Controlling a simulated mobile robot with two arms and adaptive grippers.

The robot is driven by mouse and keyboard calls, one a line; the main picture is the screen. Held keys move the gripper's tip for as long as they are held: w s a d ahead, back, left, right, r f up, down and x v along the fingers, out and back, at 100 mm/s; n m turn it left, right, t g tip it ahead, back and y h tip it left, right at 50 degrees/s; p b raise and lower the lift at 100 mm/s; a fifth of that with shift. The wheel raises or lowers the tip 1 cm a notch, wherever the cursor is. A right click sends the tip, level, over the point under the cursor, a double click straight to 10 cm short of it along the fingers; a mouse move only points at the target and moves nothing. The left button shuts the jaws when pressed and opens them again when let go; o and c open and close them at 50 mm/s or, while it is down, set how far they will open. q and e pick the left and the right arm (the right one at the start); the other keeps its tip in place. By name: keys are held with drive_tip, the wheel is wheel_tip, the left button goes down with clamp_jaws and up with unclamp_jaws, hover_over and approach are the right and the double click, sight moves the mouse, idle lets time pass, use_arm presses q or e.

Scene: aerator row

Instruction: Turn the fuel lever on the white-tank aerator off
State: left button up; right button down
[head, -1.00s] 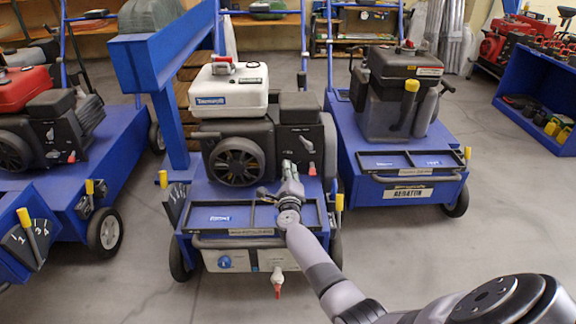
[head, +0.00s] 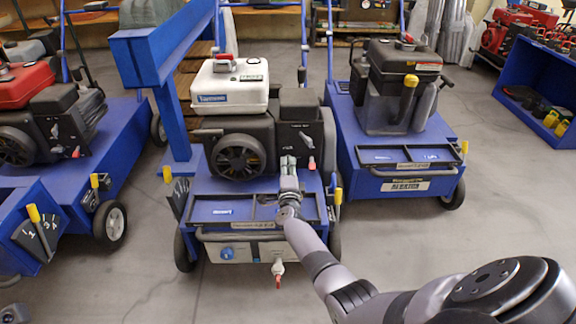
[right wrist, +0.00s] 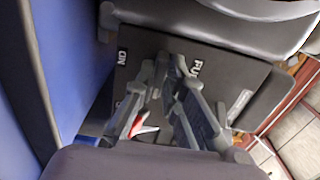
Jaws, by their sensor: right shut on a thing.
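The white-tank aerator (head: 214,180) stands in the middle of the head view, with its white tank (head: 228,97) above a black engine. My right gripper (head: 289,162) is at the lower part of the engine's dark control panel. In the right wrist view, its fingers (right wrist: 172,68) are closed together in front of the panel (right wrist: 235,88), beside the letters "FU" and near "ON". They are shut on the fuel lever, which they mostly hide. A red-tipped part (right wrist: 140,127) shows beside the fingers. My left gripper is not in view.
A red-tank aerator (head: 28,88) stands at left and a dark-tank aerator (head: 392,95) at right. A blue post and beam (head: 160,50) rise left of the white tank. A red-handled valve (head: 278,272) hangs at the front.

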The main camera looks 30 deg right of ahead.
drive_tip(key=shift+f, duration=0.1)
drive_tip(key=c, duration=1.7)
unclamp_jaws()
drive_tip(key=shift+o, duration=0.2)
drive_tip(key=v, duration=1.2)
